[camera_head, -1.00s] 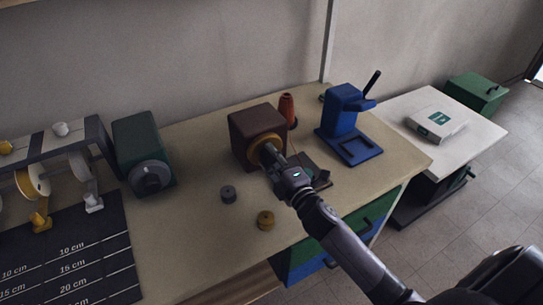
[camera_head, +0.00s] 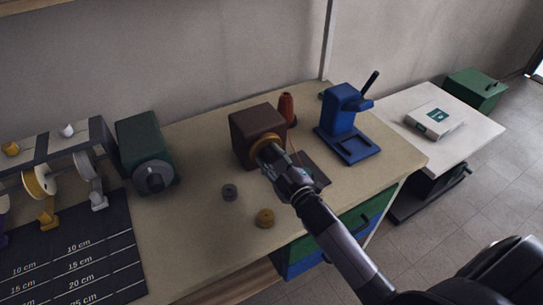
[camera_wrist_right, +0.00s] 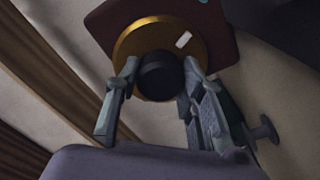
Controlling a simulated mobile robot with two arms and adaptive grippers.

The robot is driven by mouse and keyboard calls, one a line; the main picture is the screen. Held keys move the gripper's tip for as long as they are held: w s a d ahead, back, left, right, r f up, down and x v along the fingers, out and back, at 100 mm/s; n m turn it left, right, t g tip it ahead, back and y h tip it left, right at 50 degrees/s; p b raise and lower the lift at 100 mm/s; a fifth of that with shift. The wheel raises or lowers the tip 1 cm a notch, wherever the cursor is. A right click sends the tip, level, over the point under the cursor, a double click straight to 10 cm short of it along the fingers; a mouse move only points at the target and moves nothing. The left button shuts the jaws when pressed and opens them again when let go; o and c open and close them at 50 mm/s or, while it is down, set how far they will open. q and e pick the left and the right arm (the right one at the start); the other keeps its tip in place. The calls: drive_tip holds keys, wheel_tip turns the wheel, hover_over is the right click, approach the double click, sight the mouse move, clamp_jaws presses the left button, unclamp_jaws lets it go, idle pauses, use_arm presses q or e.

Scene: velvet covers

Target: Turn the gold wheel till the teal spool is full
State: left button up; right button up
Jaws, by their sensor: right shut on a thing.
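The gold wheel (camera_head: 262,142) is on the front of a dark brown box (camera_head: 252,122) on the bench. In the right wrist view the gold wheel (camera_wrist_right: 128,45) has a pale mark and a dark round hub (camera_wrist_right: 155,75). My right gripper (camera_head: 272,157) reaches the wheel from the front. In the right wrist view its fingers (camera_wrist_right: 161,72) are on either side of the dark hub and shut on it. A small teal bit (camera_wrist_right: 203,1) shows at the top edge there; I cannot tell whether it is the teal spool. My left gripper is out of view.
An orange cone (camera_head: 286,108) stands behind the box, and a blue press (camera_head: 345,125) stands right of it. A green box with a grey knob (camera_head: 147,150) is to the left.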

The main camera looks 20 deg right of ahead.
idle(0.4)
drive_tip(key=o, duration=1.1)
drive_tip(key=shift+o, duration=0.2)
drive_tip(key=shift+s, duration=0.15)
drive_tip(key=shift+s+f, duration=0.15)
drive_tip(key=shift+s, duration=0.15)
drive_tip(key=s, duration=0.7)
drive_tip(key=s+d, duration=0.1)
drive_tip(key=s, duration=0.3)
drive_tip(key=shift+s, duration=0.1)
